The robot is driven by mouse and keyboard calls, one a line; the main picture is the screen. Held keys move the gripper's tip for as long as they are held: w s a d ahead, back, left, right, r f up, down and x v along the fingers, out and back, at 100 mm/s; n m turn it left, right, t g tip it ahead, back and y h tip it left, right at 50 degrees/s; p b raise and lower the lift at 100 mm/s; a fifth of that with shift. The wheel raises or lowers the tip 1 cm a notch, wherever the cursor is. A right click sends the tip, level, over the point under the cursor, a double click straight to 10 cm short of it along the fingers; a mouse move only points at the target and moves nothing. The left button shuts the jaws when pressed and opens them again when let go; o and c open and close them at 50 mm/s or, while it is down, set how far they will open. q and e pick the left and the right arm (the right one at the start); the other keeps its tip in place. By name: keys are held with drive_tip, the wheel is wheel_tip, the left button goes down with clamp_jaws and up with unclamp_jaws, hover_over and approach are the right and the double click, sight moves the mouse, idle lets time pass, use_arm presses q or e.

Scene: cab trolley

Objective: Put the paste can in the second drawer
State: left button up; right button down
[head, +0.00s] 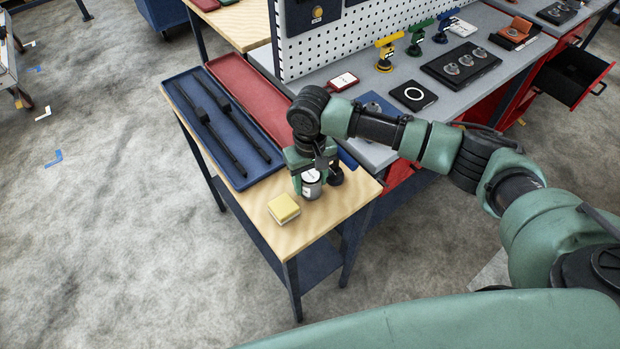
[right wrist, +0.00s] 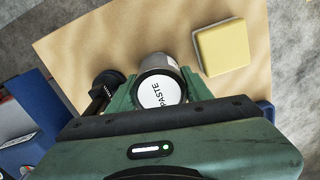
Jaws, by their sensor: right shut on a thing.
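The paste can (head: 311,188) is a small silvery can with a white lid, at the near end of a wooden-topped side table (head: 335,205). In the right wrist view the can (right wrist: 158,92) shows its lid with the word PASTE, between the fingers. My right gripper (head: 312,172) points down and is shut on the can; I cannot tell whether the can touches the table. A red cabinet drawer (head: 575,75) stands pulled open at the upper right. Other red drawer fronts under the grey bench are mostly hidden by my right arm. My left gripper is not in view.
A yellow block (head: 283,208) and a black object (right wrist: 106,84) stand close beside the can. A blue tray (head: 222,130) with black tools and a red tray (head: 250,100) lie behind. The grey bench (head: 345,90) holds stamps and small plates.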

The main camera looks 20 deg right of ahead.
drive_tip(key=shift+f, duration=0.15)
drive_tip(key=c, duration=0.9)
unclamp_jaws()
drive_tip(key=shift+f, duration=0.15)
